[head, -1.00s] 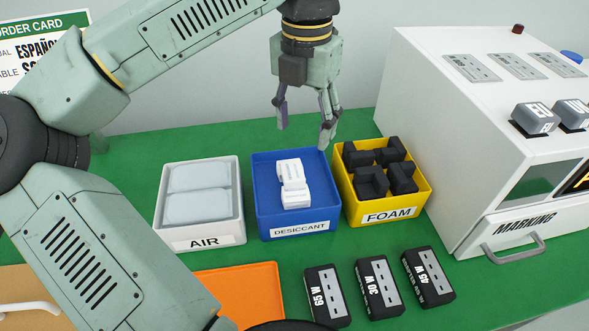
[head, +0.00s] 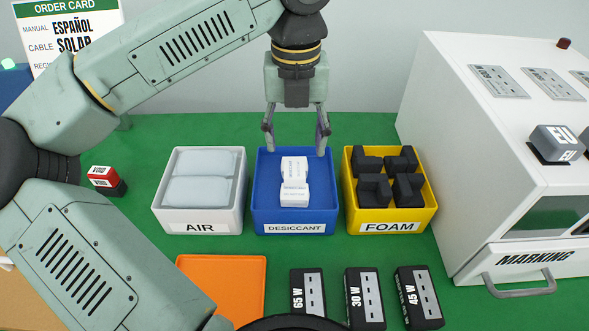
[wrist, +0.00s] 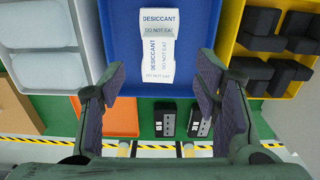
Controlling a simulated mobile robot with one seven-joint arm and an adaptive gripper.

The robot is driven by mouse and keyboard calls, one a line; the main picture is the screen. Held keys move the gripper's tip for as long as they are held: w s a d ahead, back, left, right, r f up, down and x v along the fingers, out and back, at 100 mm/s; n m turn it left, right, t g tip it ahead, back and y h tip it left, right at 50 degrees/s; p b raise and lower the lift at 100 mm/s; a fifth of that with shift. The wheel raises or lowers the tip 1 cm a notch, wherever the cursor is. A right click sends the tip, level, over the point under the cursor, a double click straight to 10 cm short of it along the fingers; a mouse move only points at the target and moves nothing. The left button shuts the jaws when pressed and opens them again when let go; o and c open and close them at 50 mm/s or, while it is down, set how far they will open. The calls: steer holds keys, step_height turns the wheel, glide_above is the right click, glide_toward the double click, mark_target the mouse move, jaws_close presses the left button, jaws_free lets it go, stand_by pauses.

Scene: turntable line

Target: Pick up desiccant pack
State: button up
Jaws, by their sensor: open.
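White desiccant packs (head: 294,181) lie one overlapping the other in the blue bin labelled DESICCANT (head: 259,205). They also show in the wrist view (wrist: 158,60), printed DESICCANT and DO NOT EAT, near the middle of the blue bin floor (wrist: 195,55). My gripper (head: 296,150) is open and empty, fingers pointing down. It hangs above the back part of the blue bin, apart from the packs. In the wrist view my gripper's fingers (wrist: 160,90) stand wide apart, one to each side below the packs.
The white AIR bin (head: 198,228) stands left of the blue bin, the yellow FOAM bin (head: 391,227) right. An orange tray (head: 222,275) and several black chargers (head: 364,298) lie in front. The white MARKING machine (head: 440,140) stands at right. Green table shows between them.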

mark_target(294, 169)
steer(key=shift+s+f+p, duration=0.15)
steer(key=shift+f+p, duration=0.25)
steer(key=shift+f, duration=1.2)
steer(key=shift+s+f+p, duration=0.1)
steer(key=shift+f+p, duration=0.25)
steer(key=shift+f, duration=1.2)
steer(key=shift+c, duration=0.2)
steer(key=c, duration=1)
steer(key=shift+a+r, duration=0.1)
steer(key=shift+r, duration=0.05)
steer(key=shift+r+b, duration=0.3)
steer(key=shift+r, duration=0.2)
step_height(294, 169, up, 2)
steer(key=shift+r+b, duration=0.15)
steer(key=shift+b, duration=0.25)
steer(key=s+a+b, duration=0.1)
steer(key=s+a, duration=0.2)
steer(key=s, duration=0.1)
steer(key=s+a+r+b, duration=0.1)
steer(key=s+a, duration=0.1)
steer(key=s, duration=0.3)
steer(key=s+a+b, duration=0.1)
steer(key=s+a, duration=0.2)
steer(key=s, duration=0.1)
steer(key=shift+s+a+r, duration=0.2)
steer(key=shift+a+r, duration=0.05)
steer(key=shift+a, duration=0.1)
